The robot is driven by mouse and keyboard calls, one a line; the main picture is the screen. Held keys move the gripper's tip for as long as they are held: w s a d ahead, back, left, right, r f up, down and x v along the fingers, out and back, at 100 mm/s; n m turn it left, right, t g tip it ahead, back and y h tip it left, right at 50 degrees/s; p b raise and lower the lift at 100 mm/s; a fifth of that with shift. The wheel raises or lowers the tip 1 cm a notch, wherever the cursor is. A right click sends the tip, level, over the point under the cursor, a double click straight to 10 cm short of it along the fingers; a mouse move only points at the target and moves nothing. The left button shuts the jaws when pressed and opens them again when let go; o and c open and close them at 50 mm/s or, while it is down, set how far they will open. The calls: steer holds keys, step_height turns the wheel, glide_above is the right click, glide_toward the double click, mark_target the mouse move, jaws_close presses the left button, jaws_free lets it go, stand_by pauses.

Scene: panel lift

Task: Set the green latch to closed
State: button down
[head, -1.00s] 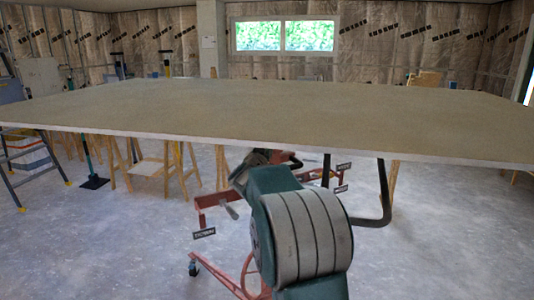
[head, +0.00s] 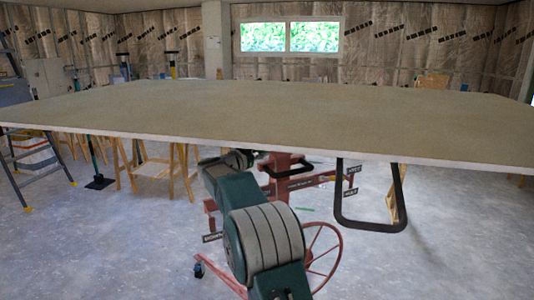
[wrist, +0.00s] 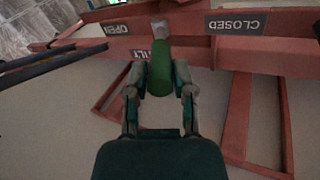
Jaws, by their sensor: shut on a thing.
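In the wrist view my gripper (wrist: 160,88) is shut on the green latch (wrist: 159,70), a rounded green handle with a grey end on a red beam. The two fingers press on it from both sides. An OPEN label (wrist: 110,30) is left of the latch and a CLOSED label (wrist: 237,23) is right of it. Both read upside down. The latch lies between them, nearer OPEN. A partly covered label (wrist: 145,53) sits just below its root. In the head view the latch cannot be made out behind my arm.
A large flat panel (head: 270,115) lies on top of the red lift (head: 300,183), covering much of the view. A black bar frame (head: 372,226) hangs at right and a red wheel (head: 322,255) is below. A ladder (head: 30,160) and wooden trestles (head: 150,172) stand left.

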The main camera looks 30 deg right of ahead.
steer(key=shift+w+r, duration=0.1)
steer(key=shift+r, duration=0.05)
steer(key=shift+c, duration=2.3)
jaws_free()
steer(key=shift+a, duration=0.1)
steer(key=v, duration=1.2)
steer(key=shift+f, duration=0.2)
steer(key=shift+w, duration=0.15)
